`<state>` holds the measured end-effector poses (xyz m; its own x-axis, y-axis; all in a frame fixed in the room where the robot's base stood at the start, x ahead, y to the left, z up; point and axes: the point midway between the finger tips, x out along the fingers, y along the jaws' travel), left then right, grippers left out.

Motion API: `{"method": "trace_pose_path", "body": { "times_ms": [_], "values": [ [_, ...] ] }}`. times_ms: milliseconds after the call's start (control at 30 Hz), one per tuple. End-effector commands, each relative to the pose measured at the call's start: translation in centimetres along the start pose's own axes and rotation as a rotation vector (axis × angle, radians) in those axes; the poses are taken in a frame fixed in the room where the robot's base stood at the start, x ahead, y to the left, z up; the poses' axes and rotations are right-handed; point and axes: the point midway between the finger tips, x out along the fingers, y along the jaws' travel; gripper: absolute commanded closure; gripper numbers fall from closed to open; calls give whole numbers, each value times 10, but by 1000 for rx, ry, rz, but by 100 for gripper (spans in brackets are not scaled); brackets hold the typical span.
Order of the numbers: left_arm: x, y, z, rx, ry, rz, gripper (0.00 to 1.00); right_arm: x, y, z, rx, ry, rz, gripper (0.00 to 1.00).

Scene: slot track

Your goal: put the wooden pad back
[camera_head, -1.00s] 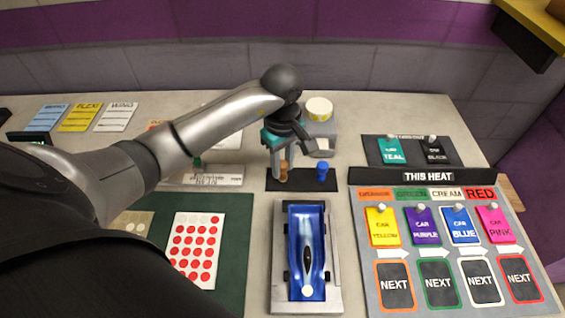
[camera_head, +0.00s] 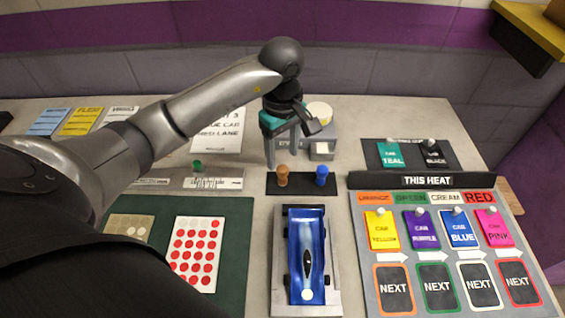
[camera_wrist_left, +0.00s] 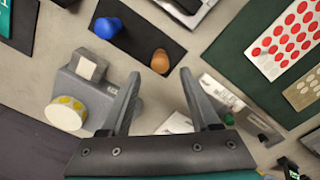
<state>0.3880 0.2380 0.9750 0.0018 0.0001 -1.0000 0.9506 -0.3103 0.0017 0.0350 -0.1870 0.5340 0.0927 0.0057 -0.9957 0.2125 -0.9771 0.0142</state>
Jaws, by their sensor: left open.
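The wooden pad (camera_head: 282,176), a small brown peg-like piece, stands upright on the black mat (camera_head: 302,188), to the left of a blue piece (camera_head: 321,175) of similar shape. Both also show in the left wrist view, the wooden pad (camera_wrist_left: 160,61) just beyond my fingertips and the blue piece (camera_wrist_left: 106,27) further left. My left gripper (camera_head: 283,160) is open and empty, just above and behind the wooden pad, apart from it. Its two spread fingers (camera_wrist_left: 161,78) show in the left wrist view with nothing between them. My right gripper is not in view.
A blue car (camera_head: 306,255) sits on a grey stand in front of the mat. A grey device with a yellow-white roll (camera_head: 319,111) stands behind it. A board with car tags (camera_head: 440,235) lies at right, a green mat with a red-dotted card (camera_head: 196,252) at left.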

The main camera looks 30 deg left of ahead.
Motion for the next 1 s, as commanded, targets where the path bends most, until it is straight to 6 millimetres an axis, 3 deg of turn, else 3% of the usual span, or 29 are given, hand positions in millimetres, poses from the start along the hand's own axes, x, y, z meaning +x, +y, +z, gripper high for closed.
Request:
{"method": "trace_pose_path", "body": {
  "times_ms": [100,333,1000],
  "values": [
    [-28,1,-1,0,3,4,37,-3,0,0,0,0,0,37],
    [-59,1,0,0,1,1,37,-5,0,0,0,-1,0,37],
    [-65,0,0,-1,-1,-2,37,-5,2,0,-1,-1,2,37]
  ]
}}
